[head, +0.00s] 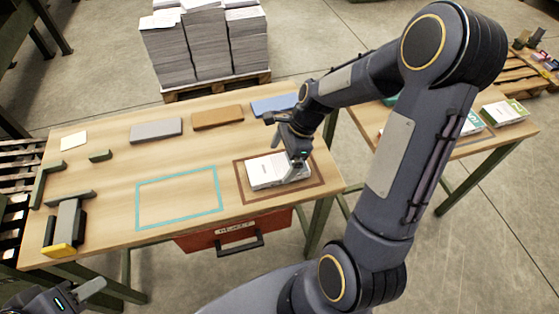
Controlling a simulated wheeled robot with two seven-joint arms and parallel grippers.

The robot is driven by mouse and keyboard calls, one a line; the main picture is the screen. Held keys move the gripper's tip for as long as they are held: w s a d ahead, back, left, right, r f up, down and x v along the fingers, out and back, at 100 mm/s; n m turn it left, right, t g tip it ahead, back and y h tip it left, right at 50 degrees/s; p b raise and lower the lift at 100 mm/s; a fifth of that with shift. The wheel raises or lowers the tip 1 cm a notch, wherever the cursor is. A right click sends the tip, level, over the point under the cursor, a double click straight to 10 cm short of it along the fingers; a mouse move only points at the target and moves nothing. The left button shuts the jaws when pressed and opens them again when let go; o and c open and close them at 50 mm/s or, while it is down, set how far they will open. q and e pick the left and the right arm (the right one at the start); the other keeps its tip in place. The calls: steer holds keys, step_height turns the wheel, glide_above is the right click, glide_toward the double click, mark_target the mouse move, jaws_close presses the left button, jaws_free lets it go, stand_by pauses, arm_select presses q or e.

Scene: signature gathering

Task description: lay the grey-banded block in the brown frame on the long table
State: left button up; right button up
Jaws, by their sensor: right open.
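The grey-banded block (262,173), a white block with grey markings, lies flat on the long table (110,165) inside the brown frame (285,194). My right gripper (294,167) is open and sits low over the block's right end. It hides part of that end, and I cannot tell whether the fingers touch the block. My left gripper (78,298) is at the bottom left corner, off the table's front, partly cut off by the picture edge. Its jaw state is unclear.
An empty teal frame (178,229) lies left of the brown one. Grey (156,130), brown (218,117) and blue (273,104) slabs lie along the back. A dark fixture (68,220) stands at the left. Paper stacks (205,45) stand behind; a second table is at right.

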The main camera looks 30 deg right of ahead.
steer(key=w+p+v, duration=0.1)
steer(key=v, duration=0.8)
steer(key=s+a+r+n+t, duration=0.2)
steer(key=s+a+r+n, duration=0.1)
steer(key=s+n, duration=0.5)
steer(key=s+a+r+n+t, duration=0.2)
steer(key=s+a+r+n, duration=0.2)
steer(key=s+n, duration=0.5)
steer(key=shift+a+r+n+t+h, duration=0.25)
steer(key=shift+a+n, duration=0.45)
steer(key=shift+n, duration=0.4)
step_height(320, 180, up, 5)
steer(key=p, duration=0.5)
steer(key=shift+r+p, duration=0.2)
steer(key=shift+p, duration=0.1)
